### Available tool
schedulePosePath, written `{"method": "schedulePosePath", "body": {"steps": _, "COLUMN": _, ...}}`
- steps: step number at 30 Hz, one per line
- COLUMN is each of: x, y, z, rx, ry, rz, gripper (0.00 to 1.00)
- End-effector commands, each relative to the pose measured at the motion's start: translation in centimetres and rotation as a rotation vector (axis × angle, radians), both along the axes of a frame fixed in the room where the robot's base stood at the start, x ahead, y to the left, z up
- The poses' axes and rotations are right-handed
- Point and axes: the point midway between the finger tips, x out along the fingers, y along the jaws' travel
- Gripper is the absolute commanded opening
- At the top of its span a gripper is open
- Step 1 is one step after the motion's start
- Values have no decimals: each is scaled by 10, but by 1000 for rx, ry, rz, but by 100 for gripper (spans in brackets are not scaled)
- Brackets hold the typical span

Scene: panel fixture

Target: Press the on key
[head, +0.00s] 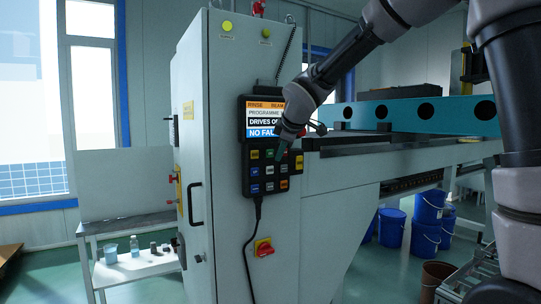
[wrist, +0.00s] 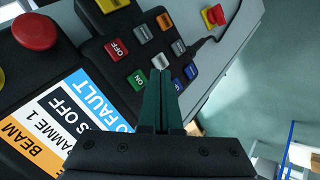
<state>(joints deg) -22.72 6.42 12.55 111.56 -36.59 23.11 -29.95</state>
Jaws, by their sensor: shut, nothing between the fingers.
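The on key (wrist: 137,79) is green with white lettering and sits on the black keypad pendant (wrist: 100,48) in the wrist view. The red off key (wrist: 116,50) is beside it. My gripper (wrist: 160,73) is shut and empty; its dark green fingertips are just right of the on key in the picture. I cannot tell whether they touch the keypad. In the head view, my gripper (head: 279,153) is in front of the upper keys of the pendant (head: 246,190) and hides some of them. Key labels there are too small to read.
The pendant's screen (head: 264,117) is above the keys. A red mushroom button (wrist: 36,32) stands out near the pendant in the wrist view. A red and yellow rotary switch (head: 264,247) is below, beside a hanging black cable (head: 247,250). A black door handle (head: 194,204) is left.

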Motion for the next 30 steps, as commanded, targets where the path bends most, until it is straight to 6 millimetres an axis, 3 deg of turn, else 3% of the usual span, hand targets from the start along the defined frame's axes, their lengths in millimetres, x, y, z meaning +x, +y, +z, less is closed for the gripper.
{"method": "schedulePosePath", "body": {"steps": 9, "x": 21, "y": 14, "z": 0, "rx": -1, "ry": 0, "rz": -1, "gripper": 0}}
{"method": "schedulePosePath", "body": {"steps": 30, "x": 22, "y": 14, "z": 0, "rx": -1, "ry": 0, "rz": -1, "gripper": 0}}
